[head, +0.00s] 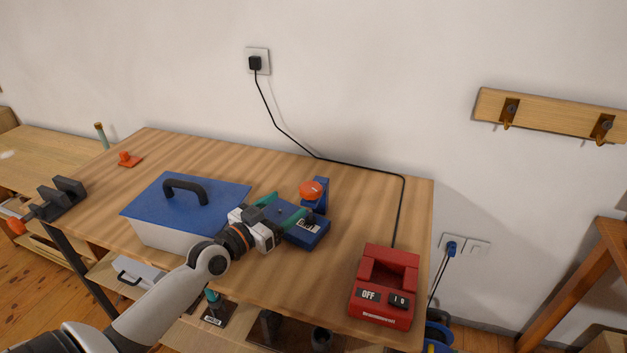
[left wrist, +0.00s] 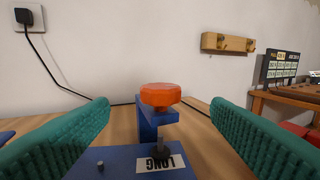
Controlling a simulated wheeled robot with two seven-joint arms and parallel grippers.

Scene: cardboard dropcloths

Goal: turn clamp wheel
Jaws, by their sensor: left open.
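The clamp wheel (head: 311,190) is an orange knob on top of a blue clamp bracket (head: 321,196). The bracket stands on a blue base (head: 308,233) with a white label, on the wooden bench. In the left wrist view the wheel (left wrist: 160,95) sits ahead, in the middle between the two fingers, and the label reads "LONG". My left gripper (head: 279,215) has green finger pads and is open, with its fingers over the blue base. In the left wrist view the pads (left wrist: 150,135) are wide apart and neither touches the wheel. My right gripper is not in view.
A box with a blue lid and black handle (head: 215,192) stands left of the clamp. A red device marked OFF (head: 388,280) stands at the bench's right front, its black cord running to a wall socket (head: 257,62). A vise (head: 62,198) is at the left edge. The bench's back is mostly clear.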

